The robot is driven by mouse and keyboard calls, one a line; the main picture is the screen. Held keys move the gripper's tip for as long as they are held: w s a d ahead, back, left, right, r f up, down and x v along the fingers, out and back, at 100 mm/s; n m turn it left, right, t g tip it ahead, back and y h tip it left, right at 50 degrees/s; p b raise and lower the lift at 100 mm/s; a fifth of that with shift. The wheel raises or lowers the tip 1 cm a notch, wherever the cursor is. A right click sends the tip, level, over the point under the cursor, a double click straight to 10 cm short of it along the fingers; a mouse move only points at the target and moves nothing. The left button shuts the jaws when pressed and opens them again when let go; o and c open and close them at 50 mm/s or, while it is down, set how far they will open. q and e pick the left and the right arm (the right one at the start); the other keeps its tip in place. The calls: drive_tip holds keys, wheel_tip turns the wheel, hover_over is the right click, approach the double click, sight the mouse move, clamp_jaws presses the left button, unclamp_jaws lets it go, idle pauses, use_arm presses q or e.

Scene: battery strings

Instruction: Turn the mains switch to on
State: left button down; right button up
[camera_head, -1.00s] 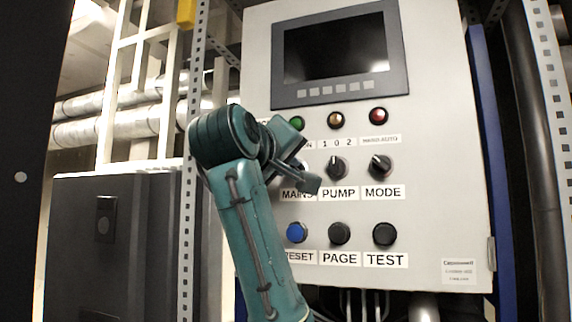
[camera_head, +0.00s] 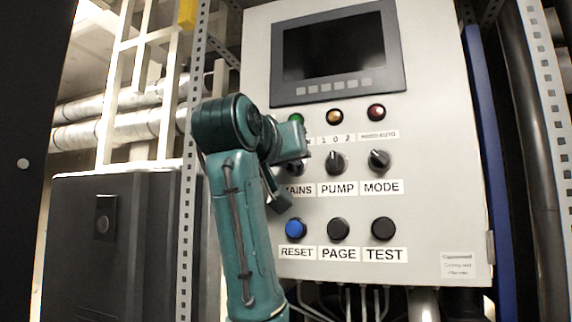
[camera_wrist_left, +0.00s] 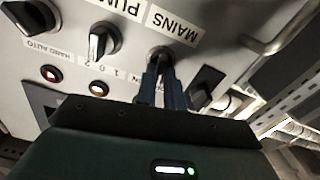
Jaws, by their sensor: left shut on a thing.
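The mains switch (camera_wrist_left: 160,53) is a round dark knob on the pale control panel (camera_head: 440,130), in the row of knobs above the MAINS label. The wrist view shows its label (camera_wrist_left: 180,24) upside down. In that view my left gripper (camera_wrist_left: 162,78) has its two fingers close together, shut on the knob's grip. In the head view the left gripper (camera_head: 300,155) is against the panel at the MAINS position and hides most of the switch. The knob's exact angle is hidden by the fingers. My right gripper is not in view.
The pump knob (camera_head: 337,163) and mode knob (camera_head: 379,161) are close by on the right. The green lamp (camera_head: 297,119) is just above the gripper. Below are the blue reset button (camera_head: 296,229) and two black buttons. A perforated post (camera_head: 190,230) stands left of the arm.

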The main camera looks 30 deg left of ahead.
use_arm(q)
drive_tip(key=shift+d+f+m+b, duration=0.1)
drive_tip(key=shift+m+b, duration=0.3)
drive_tip(key=shift+m, duration=2.35)
drive_tip(key=shift+d+m+b, duration=0.1)
drive_tip(key=shift+m+b, duration=0.25)
drive_tip(key=shift+m, duration=2.4)
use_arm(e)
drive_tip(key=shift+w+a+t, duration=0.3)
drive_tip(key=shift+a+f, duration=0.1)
use_arm(q)
drive_tip(key=c, duration=1.5)
unclamp_jaws()
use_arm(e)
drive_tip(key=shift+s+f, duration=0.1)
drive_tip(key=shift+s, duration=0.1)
